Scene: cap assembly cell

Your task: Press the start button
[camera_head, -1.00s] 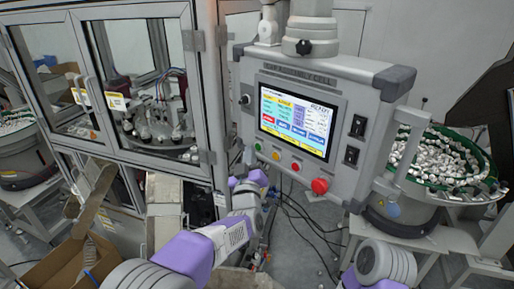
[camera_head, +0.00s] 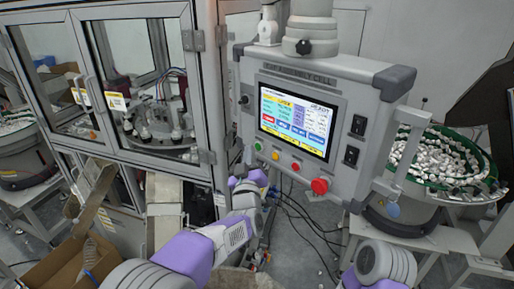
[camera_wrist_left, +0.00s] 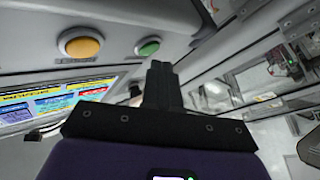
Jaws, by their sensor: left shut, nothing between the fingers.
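The control panel (camera_head: 308,120) hangs in the middle of the head view. Along its lower edge are a green button (camera_head: 258,146), a yellow button (camera_head: 275,155), a red button (camera_head: 295,166) and a larger red knob (camera_head: 319,186). My left gripper (camera_head: 249,160) is just below the green button, its fingertips small and partly hidden. In the left wrist view its dark fingers (camera_wrist_left: 160,67) are shut and empty, pointing up near the green button (camera_wrist_left: 148,47). The yellow button (camera_wrist_left: 82,43) is to the left. I cannot tell whether the fingertips touch the green button.
A lit screen (camera_head: 295,122) is on the panel above the buttons. A glass-doored machine (camera_head: 140,95) stands left. A bowl (camera_head: 440,165) of small parts is at right. An open cardboard box (camera_head: 75,262) is at lower left. Cables hang below the panel.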

